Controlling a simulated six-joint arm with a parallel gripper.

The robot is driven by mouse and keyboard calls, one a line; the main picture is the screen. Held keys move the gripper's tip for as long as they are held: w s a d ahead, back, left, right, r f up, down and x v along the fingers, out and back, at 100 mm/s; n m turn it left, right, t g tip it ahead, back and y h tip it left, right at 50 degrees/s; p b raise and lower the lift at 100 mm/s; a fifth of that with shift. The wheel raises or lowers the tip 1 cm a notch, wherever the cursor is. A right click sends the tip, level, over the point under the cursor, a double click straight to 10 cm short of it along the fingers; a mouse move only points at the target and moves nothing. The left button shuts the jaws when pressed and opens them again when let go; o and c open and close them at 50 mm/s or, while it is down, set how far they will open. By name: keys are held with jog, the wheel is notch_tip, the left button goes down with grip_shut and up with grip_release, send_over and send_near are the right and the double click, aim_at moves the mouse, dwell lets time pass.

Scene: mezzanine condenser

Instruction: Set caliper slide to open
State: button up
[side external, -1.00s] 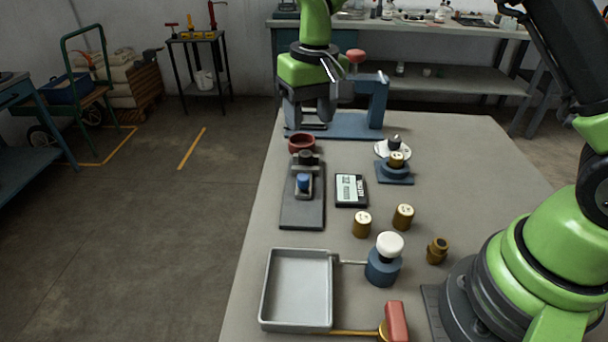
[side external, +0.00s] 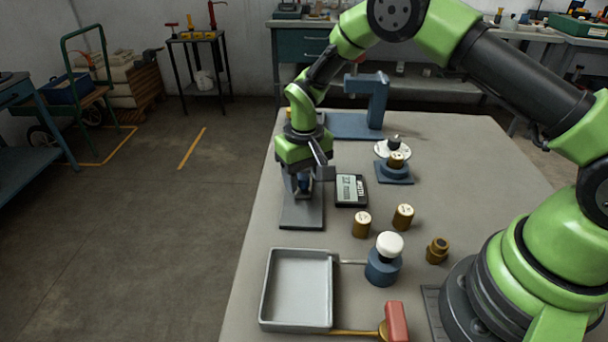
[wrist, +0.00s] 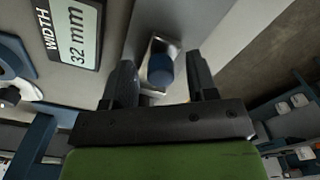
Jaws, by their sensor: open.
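The caliper is a dark grey base plate (side external: 302,216) on the left of the table, with a blue knob (side external: 304,182) on its slide. My gripper (side external: 303,186) points down over the plate at the knob. In the wrist view the blue knob (wrist: 160,69) on a pale metal block shows between the two fingers of my open gripper (wrist: 160,78). I cannot tell whether either finger touches it. The display (side external: 350,190) beside the plate reads "WIDTH 32 mm" in the wrist view (wrist: 74,34). The far end of the caliper is hidden by my gripper.
A blue C-shaped stand (side external: 377,102) is behind. A blue holder (side external: 394,172) with a brass piece, brass cylinders (side external: 361,224), a white-topped blue post (side external: 384,262) and a grey tray (side external: 297,290) stand nearby. The table's left edge is close to the plate.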

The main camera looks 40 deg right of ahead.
jog(key=shift+c, duration=0.3)
grip_shut()
jog(key=shift+s+a, duration=1.15)
jog(key=shift+a, duration=0.05)
jog(key=shift+o, duration=0.3)
grip_release()
notch_tip(320, 180, up, 10)
